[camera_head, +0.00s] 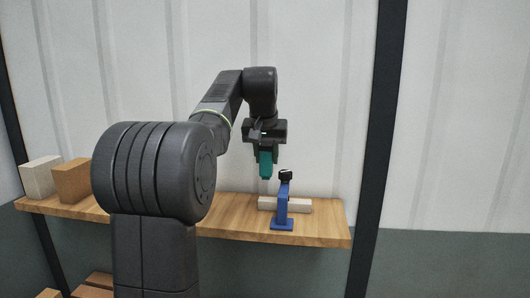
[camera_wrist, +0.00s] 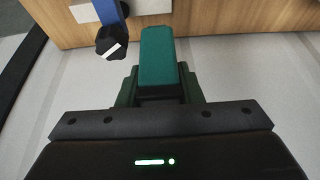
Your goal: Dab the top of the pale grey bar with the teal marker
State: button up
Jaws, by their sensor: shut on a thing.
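The teal marker (camera_head: 265,166) is held in my gripper (camera_head: 265,152), pointing down above the shelf. In the wrist view the teal marker (camera_wrist: 157,56) extends away from between the jaws of my gripper (camera_wrist: 159,88). The pale grey bar (camera_head: 300,206) lies lengthwise on the wooden shelf, below the marker. It also shows at the top of the wrist view (camera_wrist: 150,6), partly cut off. The marker's tip looks apart from the bar in the head view. A blue clamp (camera_head: 282,206) with a black knob (camera_head: 285,174) stands at the bar and hides part of its front.
The wooden shelf (camera_head: 325,230) ends at the right near a dark post (camera_head: 378,150). A pale block (camera_head: 40,176) and a brown block (camera_head: 73,181) stand at its left end. The clamp's black knob (camera_wrist: 111,42) is close to the marker's left in the wrist view.

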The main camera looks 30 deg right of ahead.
aim_at(266, 168)
jog(key=shift+a+f+b, duration=0.1)
jog(key=shift+f+b, duration=1.05)
jog(key=shift+f, duration=1.5)
jog(key=shift+f, duration=0.6)
dwell(0.5)
notch_tip(266, 168, up, 3)
jog(key=shift+f+p, duration=0.2)
jog(key=shift+p, duration=1.05)
jog(key=shift+r, duration=2.3)
